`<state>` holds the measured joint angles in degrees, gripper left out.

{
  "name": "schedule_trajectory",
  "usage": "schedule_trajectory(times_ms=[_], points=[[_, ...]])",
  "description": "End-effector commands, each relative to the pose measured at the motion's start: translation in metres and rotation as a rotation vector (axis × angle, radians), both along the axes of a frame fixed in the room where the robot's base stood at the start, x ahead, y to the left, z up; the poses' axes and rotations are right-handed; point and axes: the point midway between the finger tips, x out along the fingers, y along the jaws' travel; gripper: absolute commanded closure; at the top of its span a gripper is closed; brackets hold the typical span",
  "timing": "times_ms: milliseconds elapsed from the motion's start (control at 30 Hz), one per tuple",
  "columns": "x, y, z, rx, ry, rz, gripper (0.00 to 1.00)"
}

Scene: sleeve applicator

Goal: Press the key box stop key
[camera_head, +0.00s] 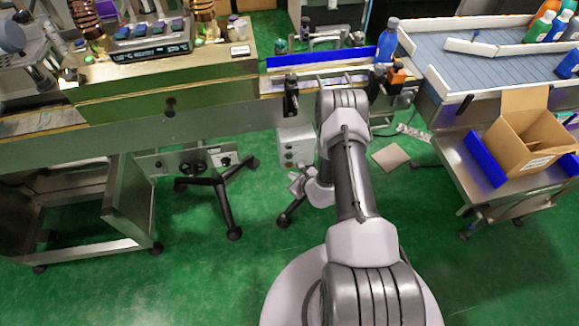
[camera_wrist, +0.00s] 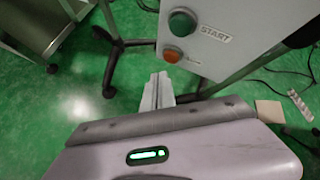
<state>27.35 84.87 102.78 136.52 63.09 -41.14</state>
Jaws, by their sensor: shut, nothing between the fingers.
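The key box (camera_wrist: 240,38) is a light grey box with a green round key (camera_wrist: 181,23) marked START. Below it is an orange-red round key (camera_wrist: 171,55) with a small label that is hard to read. In the head view the key box (camera_head: 297,146) hangs below the conveyor, left of my arm. My gripper (camera_wrist: 159,78) is shut and empty, its fingertips just below the orange-red key in the picture. I cannot tell how far apart they are in depth; no contact shows. In the head view my gripper (camera_head: 297,182) is small beside my wrist.
A conveyor (camera_head: 200,120) runs above the key box. Black wheeled stand legs (camera_head: 225,190) and a grey metal bench (camera_head: 125,205) stand at left. A cardboard box (camera_head: 525,140) sits on a cart at right. Cables and a flat tan piece (camera_head: 390,157) lie on the green floor.

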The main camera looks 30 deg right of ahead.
Motion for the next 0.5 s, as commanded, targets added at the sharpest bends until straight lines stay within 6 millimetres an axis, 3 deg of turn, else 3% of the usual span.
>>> schedule_trajectory(times_ms=[300, 500], points=[[-0.031, 0.009, 0.002, 0.001, 0.001, 0.0, 1.0], [-0.042, 0.012, 0.001, 0.0, 0.001, -0.001, 1.0]])
